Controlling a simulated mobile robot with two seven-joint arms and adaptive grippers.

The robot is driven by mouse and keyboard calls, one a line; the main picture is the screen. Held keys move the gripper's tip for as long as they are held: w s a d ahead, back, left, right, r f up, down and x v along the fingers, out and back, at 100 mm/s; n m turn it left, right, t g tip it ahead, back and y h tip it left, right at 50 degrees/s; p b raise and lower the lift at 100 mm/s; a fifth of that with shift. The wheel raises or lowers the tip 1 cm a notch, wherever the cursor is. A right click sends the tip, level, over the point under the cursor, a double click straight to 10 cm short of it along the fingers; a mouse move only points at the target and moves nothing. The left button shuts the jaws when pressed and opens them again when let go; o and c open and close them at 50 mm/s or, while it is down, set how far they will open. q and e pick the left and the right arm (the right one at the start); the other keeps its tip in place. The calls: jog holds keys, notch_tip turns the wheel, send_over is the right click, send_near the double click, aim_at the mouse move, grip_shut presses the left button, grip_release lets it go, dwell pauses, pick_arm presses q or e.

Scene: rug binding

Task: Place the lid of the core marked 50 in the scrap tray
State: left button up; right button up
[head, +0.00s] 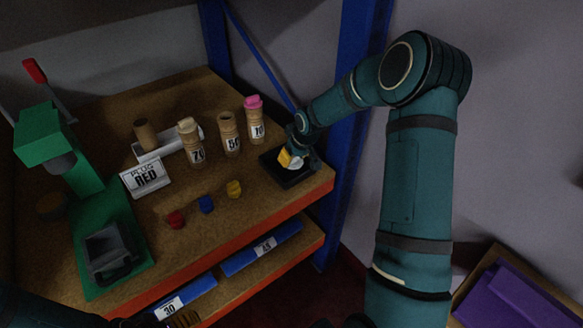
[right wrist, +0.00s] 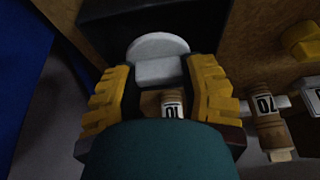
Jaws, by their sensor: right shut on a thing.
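The core marked 50 (head: 230,140) stands upright on the bench with no lid on its top. My right gripper (head: 290,160) is shut on a pale grey-white lid (right wrist: 158,60), between its yellow ribbed fingers. The lid is at the black scrap tray (head: 292,181), low over it or in it; I cannot tell whether it touches the bottom. The tray also shows in the right wrist view (right wrist: 105,25). My left gripper (head: 184,318) shows only in part, dark, at the bottom edge of the head view.
The core marked 70 (head: 193,150) has a cream lid and the core marked 10 (head: 256,128) a pink one. A "PLUG RED" sign (head: 146,176), red, blue and yellow plugs (head: 206,204) and a green press (head: 85,200) stand left. A blue post (head: 352,100) rises behind my right arm.

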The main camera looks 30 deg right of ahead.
aim_at(295, 162)
jog(key=shift+f+b, duration=0.4)
jog(key=shift+f, duration=1.7)
jog(key=shift+f, duration=0.1)
jog(key=o, duration=1.1)
jog(key=shift+o, duration=0.2)
jog(key=shift+r, duration=0.35)
jog(key=p+v, duration=0.2)
jog(key=v, duration=0.9)
jog(key=shift+s+r, duration=0.25)
jog(key=shift+r, duration=0.05)
